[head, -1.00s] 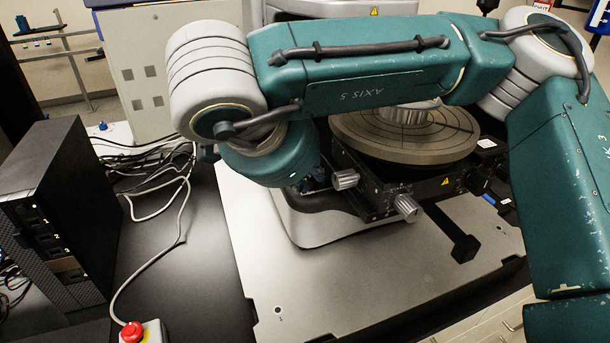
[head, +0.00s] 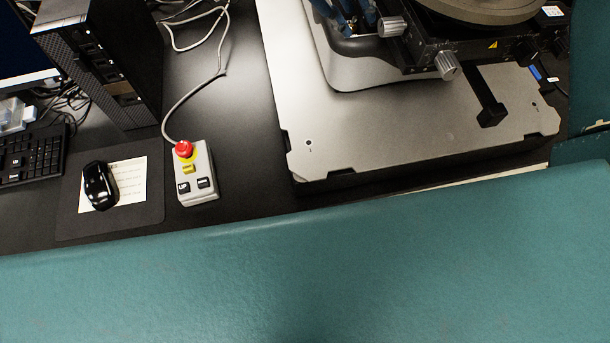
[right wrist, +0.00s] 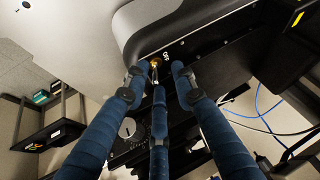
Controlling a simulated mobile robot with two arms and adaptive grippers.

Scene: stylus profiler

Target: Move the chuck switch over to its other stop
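The chuck switch (right wrist: 155,63) looks like a small metallic lever with a yellowish glint, on the dark front panel of the profiler in the right wrist view. A small white label sits beside it. Which stop it rests at is too small to tell. My right gripper (right wrist: 157,74) has three blue fingers spread apart around the switch in that view, with nothing visibly held; contact cannot be told. In the head view, parts of the blue fingers of my right gripper (head: 356,16) show at the top edge, beside the profiler. The switch is not visible there. My left gripper is not in view.
In the head view, silver knobs (head: 447,66) and a black stage bracket (head: 490,108) stand over the grey base plate (head: 390,130). A red-button control box (head: 197,178), mouse (head: 100,186), keyboard (head: 32,155) and computer tower (head: 105,60) are left.

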